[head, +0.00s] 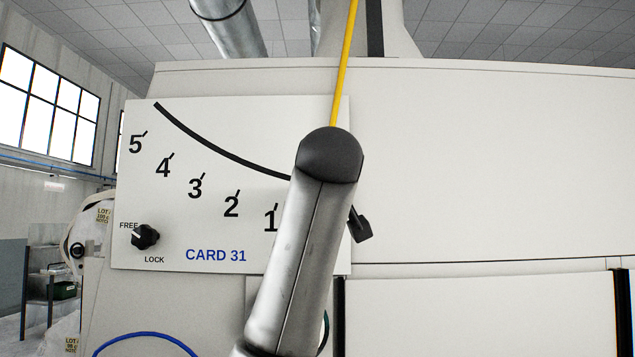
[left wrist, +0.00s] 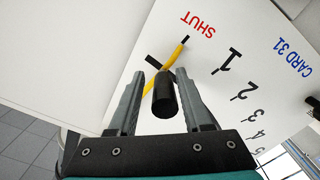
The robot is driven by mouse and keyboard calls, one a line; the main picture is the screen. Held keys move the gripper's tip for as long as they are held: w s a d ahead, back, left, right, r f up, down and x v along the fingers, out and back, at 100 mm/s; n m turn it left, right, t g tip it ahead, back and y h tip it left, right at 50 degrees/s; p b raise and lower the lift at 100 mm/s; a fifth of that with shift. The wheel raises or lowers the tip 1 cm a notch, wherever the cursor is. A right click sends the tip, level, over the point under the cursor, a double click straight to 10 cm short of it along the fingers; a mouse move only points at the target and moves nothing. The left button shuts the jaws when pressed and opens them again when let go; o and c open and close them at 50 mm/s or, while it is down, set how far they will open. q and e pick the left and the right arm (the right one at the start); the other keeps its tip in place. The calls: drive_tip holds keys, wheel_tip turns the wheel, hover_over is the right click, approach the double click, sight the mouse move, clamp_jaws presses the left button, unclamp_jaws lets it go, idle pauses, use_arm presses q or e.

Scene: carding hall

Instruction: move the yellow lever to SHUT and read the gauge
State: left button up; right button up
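The yellow lever (head: 343,75) comes down from the top of the head view, and its lower end is hidden behind my left arm. In the left wrist view, the lever's yellow rod (left wrist: 177,52) reaches the tick beside the red SHUT label (left wrist: 198,25), beyond the 1. Its black handle (left wrist: 164,97) points towards the camera, between the fingers of my left gripper (left wrist: 159,73). The fingers are apart, with a gap seeming to show on both sides of the handle. My right gripper is in neither view. No gauge dial is visible.
The white CARD 31 panel (head: 165,225) carries a black arc and numbers 5 to 1. A black knob (head: 145,237) sits between FREE and LOCK, its pointer towards FREE. A blue cable (head: 145,335) curves at lower left. The machine face to the right is flat and clear.

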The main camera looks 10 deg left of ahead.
use_arm(q)
drive_tip(key=shift+o, duration=0.7)
drive_tip(key=shift+d+r, duration=0.1)
drive_tip(key=shift+d, duration=0.25)
drive_tip(key=shift+o, duration=0.9)
drive_tip(key=shift+a+r, duration=0.1)
drive_tip(key=shift+a, duration=0.2)
drive_tip(key=shift+s+d+b, duration=0.2)
drive_tip(key=shift+s+b, duration=0.1)
drive_tip(key=shift+s, duration=0.2)
drive_tip(key=b+v, duration=0.4)
drive_tip(key=v, duration=1)
drive_tip(key=shift+b, duration=0.3)
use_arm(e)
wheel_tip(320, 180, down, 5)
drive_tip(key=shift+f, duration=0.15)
use_arm(q)
drive_tip(key=shift+s, duration=0.15)
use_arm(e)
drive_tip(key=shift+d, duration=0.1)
